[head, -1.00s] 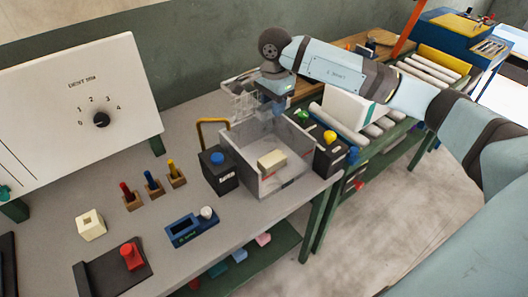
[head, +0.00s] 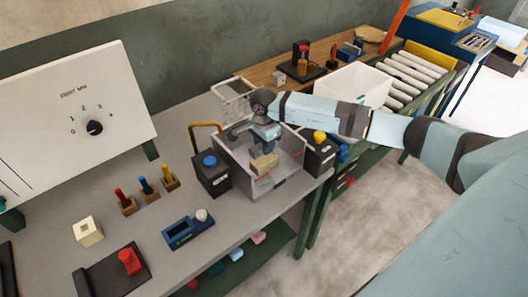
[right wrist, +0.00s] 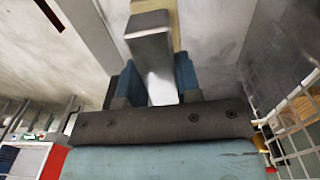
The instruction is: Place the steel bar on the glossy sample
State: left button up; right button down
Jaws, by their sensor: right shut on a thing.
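My right gripper (head: 266,143) is inside the clear-walled box of the press, right above a cream block (head: 263,164). In the right wrist view its blue fingers (right wrist: 155,82) are shut on the steel bar (right wrist: 152,48), a smooth grey bar. Part of the cream block (right wrist: 177,32) shows just beyond the bar; I cannot tell whether they touch. The bar is not clear in the head view, where the gripper covers it. The cream block may be the glossy sample; its gloss cannot be made out. My left gripper is not in view.
The clear box (head: 288,187) has walls close around the gripper. A black box with a blue button (head: 211,175) stands left of it, one with a yellow button (head: 319,153) right. A wire basket (head: 233,98) is behind. The front left table holds a blue device (head: 187,230).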

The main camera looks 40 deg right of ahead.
aim_at(264, 159)
notch_tip(264, 159, down, 4)
jog(key=shift+r+p, duration=0.1)
jog(key=shift+p, duration=0.25)
jog(key=shift+f, duration=0.25)
jog(key=c, duration=0.8)
grip_release()
jog(key=shift+r, duration=0.1)
